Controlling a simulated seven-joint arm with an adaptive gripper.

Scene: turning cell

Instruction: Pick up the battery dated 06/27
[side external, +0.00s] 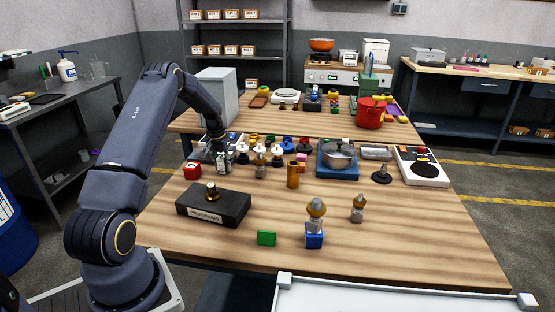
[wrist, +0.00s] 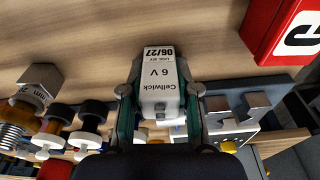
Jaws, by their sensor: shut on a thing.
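The battery (wrist: 160,82) is a white block printed "Cellwick", "6 V" and "USE BY 06/27", upside down in the wrist view. My gripper (wrist: 160,100) is shut on it, with one green-padded finger at each side. In the side external view my gripper (side external: 222,150) points down at the left of the table, with the pale battery (side external: 223,166) between its fingers. I cannot tell whether the battery's bottom touches anything.
A red block (side external: 192,171) stands left of my gripper and shows at the wrist view's upper right (wrist: 284,30). Several coloured knobs stand to the right. A black programs box (side external: 213,207) sits in front.

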